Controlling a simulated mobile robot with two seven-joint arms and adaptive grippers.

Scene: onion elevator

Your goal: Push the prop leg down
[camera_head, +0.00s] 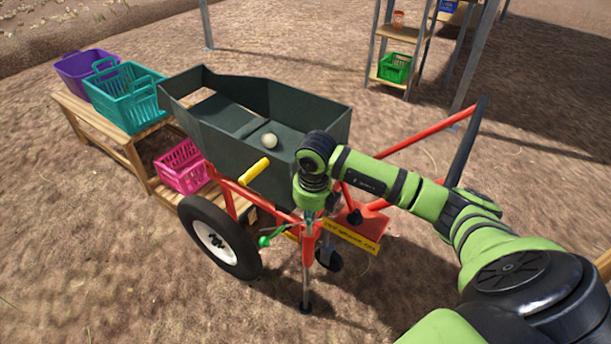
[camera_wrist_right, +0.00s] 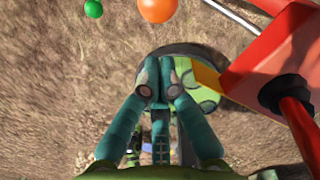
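The prop leg (camera_head: 306,280) is a thin metal rod with a dark round foot, hanging upright below the front of the red-framed machine. I cannot tell whether its foot touches the ground. A crank with a green knob (camera_head: 265,241) sticks out left of it; a green knob (camera_wrist_right: 93,8) also shows in the right wrist view. My right gripper (camera_head: 311,203) points down above the leg, near the red frame. In the right wrist view its teal fingers (camera_wrist_right: 160,82) come together at the tips, with nothing visible between them. My left gripper is not in view.
The dark green hopper (camera_head: 335,129) holds a pale onion (camera_head: 270,140). A black wheel (camera_head: 219,237) stands at left. A wooden bench (camera_head: 88,118) carries crates. Front ground is clear.

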